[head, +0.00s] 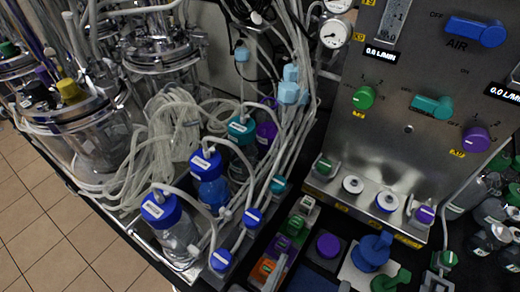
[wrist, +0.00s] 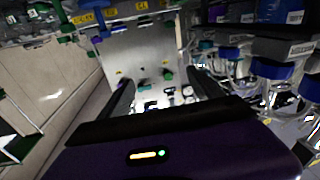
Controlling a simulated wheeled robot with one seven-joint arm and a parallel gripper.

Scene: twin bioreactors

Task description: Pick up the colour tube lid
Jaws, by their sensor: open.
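Several coloured lids show in the head view, and I cannot tell which is the colour tube lid. A round purple lid (head: 328,245) sits on a dark square at the lower middle. A blue lid-like piece (head: 372,250) and a green one (head: 390,280) lie to its right. Small blue caps (head: 252,217) sit among the tubing to its left. My gripper (wrist: 162,90) shows in the wrist view with its two dark fingers apart and nothing seen between them. It points toward a metal panel (wrist: 145,55). My gripper is not seen in the head view.
Bottles with blue caps (head: 206,163) stand in a tray at the centre, wrapped in white tubing (head: 165,130). Steel vessels (head: 85,130) stand at the left. A control panel (head: 420,100) with knobs rises at the right. Blue-capped bottles (wrist: 275,72) also crowd the wrist view's right side.

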